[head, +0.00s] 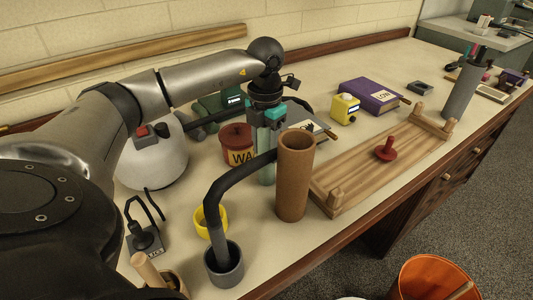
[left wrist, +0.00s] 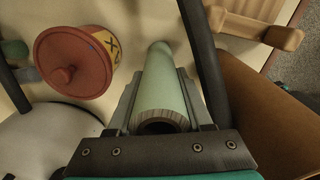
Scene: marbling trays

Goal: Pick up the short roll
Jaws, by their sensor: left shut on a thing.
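A pale green roll (head: 267,160) stands upright behind the brown cardboard tube and the black bent hose. My left gripper (head: 266,122) comes down over it from above and is shut on its upper end. In the left wrist view the roll (left wrist: 166,88) lies between the two fingers of the left gripper (left wrist: 160,105), its hollow end facing the camera. The black hose partly hides its lower part in the head view. I cannot tell whether its foot touches the table. My right gripper is not in view.
The tall brown tube (head: 294,180) and black hose (head: 228,185) stand close in front. A red-lidded jar (head: 236,136) is left of the roll. A wooden rack (head: 350,178) lies right. A grey cup (head: 224,268) and yellow ring (head: 205,224) are near the front edge.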

